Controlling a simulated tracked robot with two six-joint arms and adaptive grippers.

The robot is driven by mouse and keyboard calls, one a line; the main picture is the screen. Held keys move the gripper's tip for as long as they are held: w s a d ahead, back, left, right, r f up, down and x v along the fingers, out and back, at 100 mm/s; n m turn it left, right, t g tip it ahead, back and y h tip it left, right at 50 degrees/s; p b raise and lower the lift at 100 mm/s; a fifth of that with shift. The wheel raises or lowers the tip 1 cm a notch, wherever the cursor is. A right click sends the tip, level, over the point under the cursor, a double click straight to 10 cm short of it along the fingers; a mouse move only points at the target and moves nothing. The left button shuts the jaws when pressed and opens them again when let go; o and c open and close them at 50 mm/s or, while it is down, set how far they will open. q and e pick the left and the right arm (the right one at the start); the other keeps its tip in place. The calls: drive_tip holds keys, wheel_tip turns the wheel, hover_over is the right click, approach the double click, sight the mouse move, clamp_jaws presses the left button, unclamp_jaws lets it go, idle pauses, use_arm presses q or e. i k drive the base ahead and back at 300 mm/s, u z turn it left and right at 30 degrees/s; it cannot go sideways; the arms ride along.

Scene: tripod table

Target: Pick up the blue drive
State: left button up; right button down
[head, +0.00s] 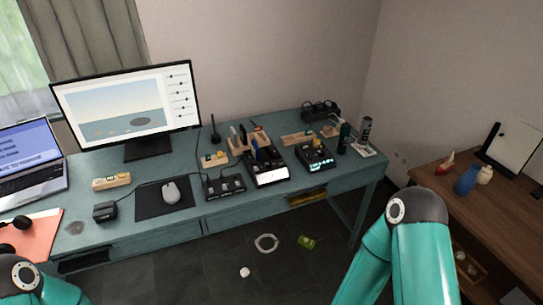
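I cannot clearly make out a blue drive; the small items on the desk (300,193) are too small to tell apart. A thin blue item (255,149) stands upright by a black and white device (267,174) at the desk's middle, and I cannot tell whether it is the drive. Wooden holders with small coloured pieces stand nearby, one left of it (207,163) and one at the desk's left (103,185). Only teal links of my two arms show, at the bottom left and bottom right. Both grippers are out of view.
A monitor (125,105), laptop (30,165), mouse (171,192) and black hub (224,187) stand on the desk. Dark bottles (343,138) stand at its right end. A green item (307,242) and a white ring (266,236) lie on the floor. A brown cabinet (500,215) stands right.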

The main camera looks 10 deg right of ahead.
sight(256, 150)
drive_tip(key=z, duration=0.65)
drive_tip(key=i, duration=1)
drive_tip(key=z, duration=0.1)
